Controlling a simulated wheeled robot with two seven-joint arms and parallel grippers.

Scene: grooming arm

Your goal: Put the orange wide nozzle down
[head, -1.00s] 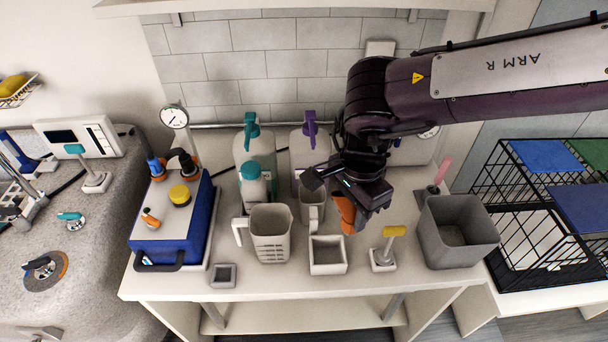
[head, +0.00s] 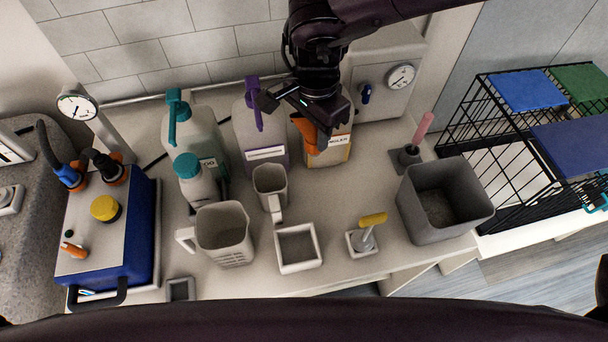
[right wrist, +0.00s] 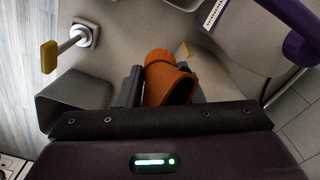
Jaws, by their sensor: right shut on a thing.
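The orange wide nozzle (head: 307,131) is in my right gripper (head: 311,122), above the back part of the white table (head: 345,205). In the right wrist view the nozzle (right wrist: 163,80) sits between the two dark fingers of the gripper (right wrist: 166,86), which are shut on it. In the head view the nozzle hangs in front of a container with a tan label (head: 335,150), and the gripper hides part of that container. A dark arm part of mine spans the bottom of the head view; my left gripper does not show.
A purple-topped jug (head: 260,135) stands left of the gripper. A grey mug (head: 270,188), a square white tray (head: 298,248), a yellow-handled tool (head: 368,232) and a grey bin (head: 445,200) stand nearer the front. Table around (head: 345,205) is bare.

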